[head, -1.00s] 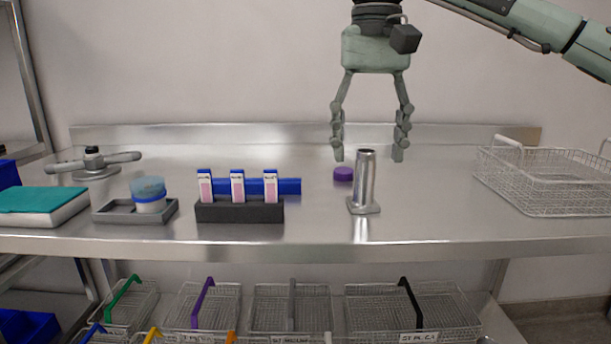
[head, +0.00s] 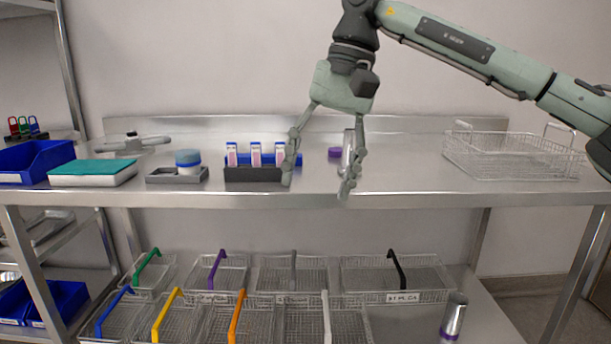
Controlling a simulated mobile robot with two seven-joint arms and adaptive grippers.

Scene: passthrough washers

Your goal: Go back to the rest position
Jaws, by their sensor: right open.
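My right gripper (head: 318,188) hangs in front of the steel bench (head: 420,184), fingers pointing down and spread apart, with nothing between them. Its arm comes in from the right. The left finger overlaps the end of the dark rack (head: 252,174) in the picture. The right finger overlaps a silver cylinder (head: 348,148) on the bench, hiding part of it. A purple cap (head: 335,153) shows between the fingers, farther back. My left gripper is out of view.
A wire basket (head: 510,165) stands on the bench at right. At left are a teal-topped box (head: 93,168), a blue bin (head: 36,160) and a blue-lidded jar (head: 188,160). Several wire baskets sit below. A silver cylinder with a purple band (head: 453,320) shows at lower right.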

